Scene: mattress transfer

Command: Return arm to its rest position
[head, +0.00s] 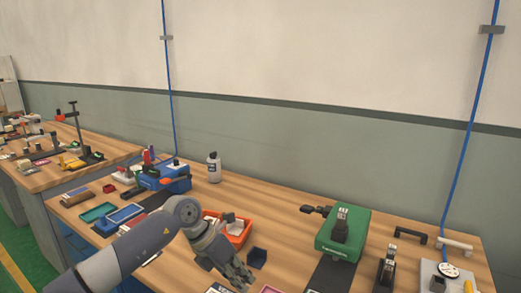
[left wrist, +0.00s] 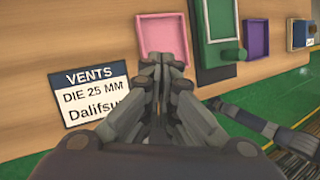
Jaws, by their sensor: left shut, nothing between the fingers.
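My left arm (head: 130,250) reaches in from the lower left of the head view, over the wooden workbench (head: 290,205). My left gripper (head: 238,276) points down near the bench's front edge, to the right of and nearer than an orange bin (head: 238,232). In the left wrist view the left gripper (left wrist: 160,68) has its fingers together, with nothing held between them. A pink tray (left wrist: 163,36) lies just beyond the fingertips, and a printed label reading VENTS (left wrist: 92,92) lies to their left. My right gripper is not recognisable in either view.
A green machine (head: 343,232) stands right of the gripper. Bare wood lies behind the orange bin.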

